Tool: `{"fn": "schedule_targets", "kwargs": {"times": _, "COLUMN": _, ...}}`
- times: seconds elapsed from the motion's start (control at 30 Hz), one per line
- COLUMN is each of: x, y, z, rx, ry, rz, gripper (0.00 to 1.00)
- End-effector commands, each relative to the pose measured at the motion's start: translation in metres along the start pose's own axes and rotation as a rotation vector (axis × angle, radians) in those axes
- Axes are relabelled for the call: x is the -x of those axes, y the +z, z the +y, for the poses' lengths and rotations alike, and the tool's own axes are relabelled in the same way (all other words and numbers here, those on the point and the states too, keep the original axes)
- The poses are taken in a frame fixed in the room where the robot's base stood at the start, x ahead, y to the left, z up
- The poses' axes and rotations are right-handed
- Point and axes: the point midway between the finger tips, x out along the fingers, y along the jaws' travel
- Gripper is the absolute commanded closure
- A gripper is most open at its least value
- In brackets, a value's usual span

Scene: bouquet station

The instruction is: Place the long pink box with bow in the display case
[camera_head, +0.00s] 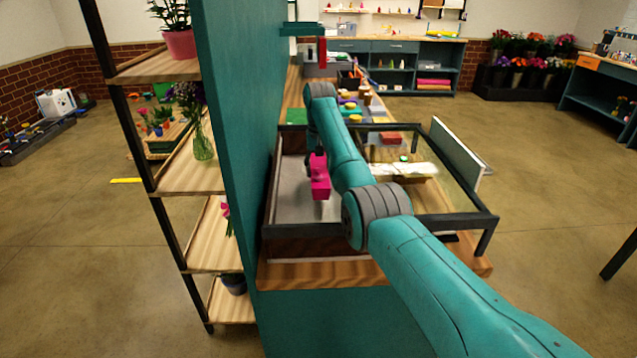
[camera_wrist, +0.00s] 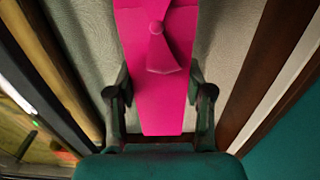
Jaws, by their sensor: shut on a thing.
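The long pink box (camera_head: 320,178) is in my gripper, inside the display case's outline in the head view. In the wrist view the box (camera_wrist: 157,95) runs up between the two fingers, with its pink bow (camera_wrist: 160,50) on top. My gripper (camera_wrist: 160,105) is shut on the box's sides. The display case (camera_head: 360,230) has a dark frame and a grey lined floor (camera_head: 293,195). In the wrist view that grey floor (camera_wrist: 215,40) lies under the box. I cannot tell whether the box touches it. My arm hides part of the case.
A red box (camera_head: 391,138) and a pale item (camera_head: 412,170) are in the right part of the case. A raised panel (camera_head: 460,150) stands at its right. A teal shelf wall (camera_head: 238,130) rises close on the left. The grey floor beside the box is clear.

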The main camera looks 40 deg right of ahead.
Motion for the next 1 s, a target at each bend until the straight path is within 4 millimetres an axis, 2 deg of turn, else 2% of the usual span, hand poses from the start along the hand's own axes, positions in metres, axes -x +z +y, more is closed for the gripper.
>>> {"fn": "schedule_targets", "kwargs": {"times": 0.3, "x": -0.042, "y": 0.0, "z": 0.0, "rx": 0.0, "ry": 0.0, "rz": -0.002, "gripper": 0.88}}
{"fn": "schedule_targets", "kwargs": {"times": 0.7, "x": -0.048, "y": 0.0, "z": 0.0, "rx": 0.0, "ry": 0.0, "rz": 0.001, "gripper": 0.88}}
{"fn": "schedule_targets", "kwargs": {"times": 0.73, "x": -0.048, "y": 0.0, "z": 0.0, "rx": 0.0, "ry": 0.0, "rz": 0.001, "gripper": 0.41}}
{"fn": "schedule_targets", "kwargs": {"times": 0.8, "x": -0.048, "y": 0.0, "z": 0.0, "rx": 0.0, "ry": 0.0, "rz": 0.001, "gripper": 0.24}}
{"fn": "schedule_targets", "kwargs": {"times": 1.0, "x": -0.048, "y": 0.0, "z": 0.0, "rx": 0.0, "ry": 0.0, "rz": 0.001, "gripper": 0.24}}
